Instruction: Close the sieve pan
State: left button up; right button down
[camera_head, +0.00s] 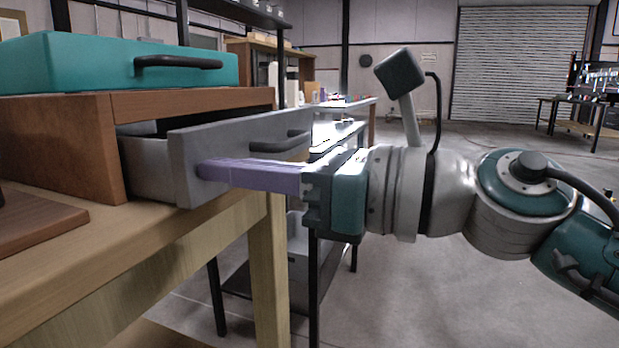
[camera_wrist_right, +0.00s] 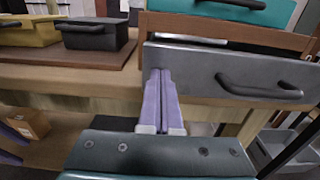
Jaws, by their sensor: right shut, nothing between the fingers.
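The sieve pan appears to be the grey drawer (camera_head: 240,145) in the wooden housing; its front panel also fills the middle of the right wrist view (camera_wrist_right: 205,75). It stands partly pulled out, with its side wall and dark interior showing behind the front. A dark bar handle (camera_head: 282,145) is on the front's right part. My right gripper (camera_head: 203,169) is shut and empty, its purple fingers pressed together. Their tips are at the front panel, left of the handle, and seem to touch it. My left gripper is not seen.
The wooden housing (camera_head: 60,145) stands on a wooden table (camera_head: 130,235), with a teal handled part (camera_head: 110,65) on top. In the right wrist view, a yellow bin (camera_wrist_right: 28,32) and a dark bin (camera_wrist_right: 95,38) sit on a brown board to the left. Open floor lies right of the table.

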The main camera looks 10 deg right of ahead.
aim_at(171, 168)
jog(key=b+x, duration=0.1)
jog(key=x, duration=0.6)
jog(key=shift+w+a+f, duration=0.1)
jog(key=shift+w+a, duration=0.05)
jog(key=shift+a, duration=0.2)
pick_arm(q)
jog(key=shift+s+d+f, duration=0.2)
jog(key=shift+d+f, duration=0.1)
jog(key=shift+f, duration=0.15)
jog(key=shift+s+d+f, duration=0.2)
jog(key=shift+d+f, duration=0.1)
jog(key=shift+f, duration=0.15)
pick_arm(e)
jog(key=shift+f, duration=0.1)
jog(key=shift+f, duration=0.1)
pick_arm(q)
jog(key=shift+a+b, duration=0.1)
jog(key=shift+b, duration=0.25)
